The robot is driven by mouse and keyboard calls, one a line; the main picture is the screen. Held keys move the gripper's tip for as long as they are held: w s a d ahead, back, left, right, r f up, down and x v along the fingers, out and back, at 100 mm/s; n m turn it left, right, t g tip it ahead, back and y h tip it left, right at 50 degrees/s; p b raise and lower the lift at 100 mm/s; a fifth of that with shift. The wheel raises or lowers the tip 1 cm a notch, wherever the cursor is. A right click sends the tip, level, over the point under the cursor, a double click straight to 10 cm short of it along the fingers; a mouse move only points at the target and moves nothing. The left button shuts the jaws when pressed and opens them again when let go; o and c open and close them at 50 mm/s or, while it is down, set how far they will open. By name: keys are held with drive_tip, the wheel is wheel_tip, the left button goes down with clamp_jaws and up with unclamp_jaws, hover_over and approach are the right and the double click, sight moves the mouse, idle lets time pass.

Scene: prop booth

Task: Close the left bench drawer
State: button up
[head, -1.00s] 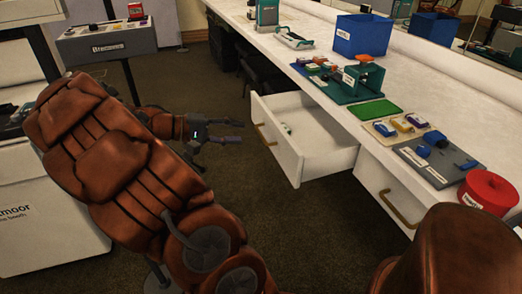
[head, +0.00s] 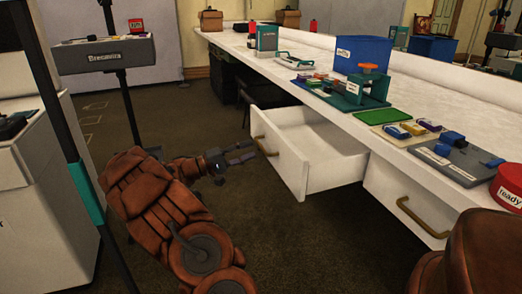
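The left bench drawer (head: 285,168) is pulled out from under the white bench. It has a white front with a brass handle (head: 265,146), and its visible inside looks empty. My gripper (head: 246,152) is just left of the drawer front, near the handle. Its two dark fingers point toward the handle and look parted. I cannot tell whether they touch the handle. Nothing shows held between them. The right drawer (head: 405,203) is shut, with its own brass handle.
The bench top (head: 300,95) holds a blue bin (head: 362,55), a green and orange device (head: 365,88), a green mat (head: 382,116), a grey board (head: 455,164) and a red round container (head: 508,188). A grey stand (head: 105,54) is at the left. Open carpet lies before the drawer.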

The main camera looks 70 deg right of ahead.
sight(261, 146)
drive_tip(key=shift+b+x, duration=0.6)
drive_tip(key=shift+x, duration=1.9)
drive_tip(key=shift+c, duration=0.2)
clamp_jaws()
